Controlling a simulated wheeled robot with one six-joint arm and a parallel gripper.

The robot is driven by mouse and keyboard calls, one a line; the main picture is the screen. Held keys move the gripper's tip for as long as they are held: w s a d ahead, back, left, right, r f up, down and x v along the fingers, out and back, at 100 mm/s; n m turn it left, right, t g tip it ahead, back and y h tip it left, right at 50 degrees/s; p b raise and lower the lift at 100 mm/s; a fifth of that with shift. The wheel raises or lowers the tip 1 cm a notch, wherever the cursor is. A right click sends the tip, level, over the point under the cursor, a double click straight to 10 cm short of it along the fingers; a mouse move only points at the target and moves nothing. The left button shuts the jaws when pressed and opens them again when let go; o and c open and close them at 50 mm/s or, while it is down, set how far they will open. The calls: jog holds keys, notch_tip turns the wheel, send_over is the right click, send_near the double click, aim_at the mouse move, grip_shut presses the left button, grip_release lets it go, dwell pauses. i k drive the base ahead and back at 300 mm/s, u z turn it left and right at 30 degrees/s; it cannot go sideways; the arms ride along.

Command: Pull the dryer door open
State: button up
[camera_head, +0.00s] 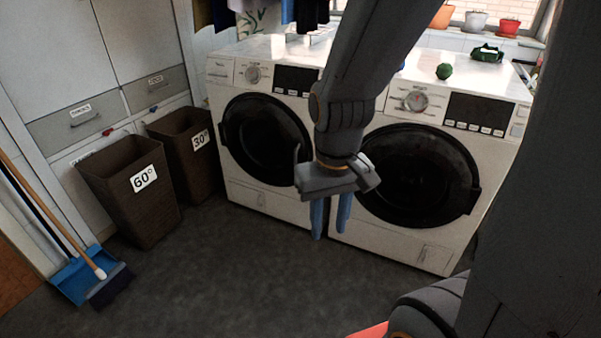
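Two white front-loading machines stand side by side, and I cannot tell which is the dryer. The left machine has a round dark door (260,139), and the right machine has a similar round dark door (425,175). Both doors look shut. The right door has a dark grip at its right edge (474,201). My gripper (330,230) hangs in front of the machines with its two blue fingers pointing down, apart and empty. It appears between the two doors in the picture.
Two brown laundry baskets, marked 60° (130,200) and 30° (183,160), stand left of the machines. A broom (60,215) and blue dustpan (75,275) are at far left. Small green items (444,71) lie on the right machine's top. The floor in front is clear.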

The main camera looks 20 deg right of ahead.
aim_at(269, 146)
jog(key=z, duration=0.25)
jog(key=i, duration=1.15)
jog(key=u, duration=0.55)
